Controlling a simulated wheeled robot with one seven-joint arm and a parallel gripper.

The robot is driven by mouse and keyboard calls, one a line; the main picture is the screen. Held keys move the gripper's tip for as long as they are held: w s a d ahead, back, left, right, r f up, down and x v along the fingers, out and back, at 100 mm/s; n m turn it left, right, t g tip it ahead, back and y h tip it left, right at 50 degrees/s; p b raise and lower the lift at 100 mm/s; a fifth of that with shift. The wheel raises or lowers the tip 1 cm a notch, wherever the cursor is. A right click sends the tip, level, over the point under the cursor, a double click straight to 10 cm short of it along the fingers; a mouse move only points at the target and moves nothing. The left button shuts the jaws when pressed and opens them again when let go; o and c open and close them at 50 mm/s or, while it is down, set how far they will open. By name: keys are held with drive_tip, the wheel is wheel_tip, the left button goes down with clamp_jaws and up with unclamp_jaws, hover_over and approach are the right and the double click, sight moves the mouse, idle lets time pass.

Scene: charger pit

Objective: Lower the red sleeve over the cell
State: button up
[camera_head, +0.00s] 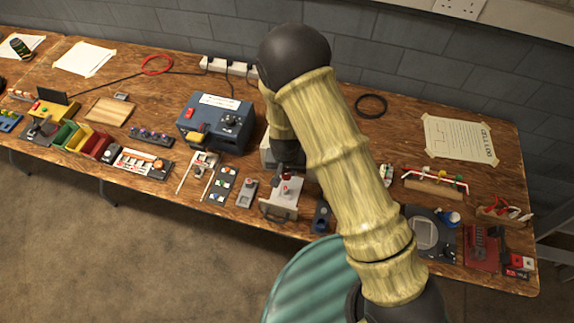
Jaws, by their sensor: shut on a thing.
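My gripper (284,178) is small and dark in the head view, pointing down over the front middle of the bench. It is shut on the red sleeve (286,188), of which only a small red spot shows below the jaws. The sleeve is over a pale grey block fixture (289,199) with a handle at its front. I cannot make out the cell. I cannot tell whether the sleeve is around it or above it.
A blue charger box (216,122) stands to the left, with small trays and a grey block (246,194) nearer. A dark blue piece (321,216) is close on the right. A grey plate (430,233) and a red stand (481,249) lie further right. My arm hides the bench's middle.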

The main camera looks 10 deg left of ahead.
drive_tip(key=shift+s+f+b, duration=0.15)
drive_tip(key=shift+f+b, duration=1.15)
drive_tip(key=shift+f, duration=0.3)
drive_tip(key=shift+s+f+b, duration=0.15)
drive_tip(key=shift+f+b, duration=1.1)
drive_tip(key=shift+f, duration=0.35)
drive_tip(key=shift+a, duration=0.1)
drive_tip(key=shift+s+a, duration=0.1)
drive_tip(key=shift+s, duration=0.1)
drive_tip(key=shift+s, duration=0.1)
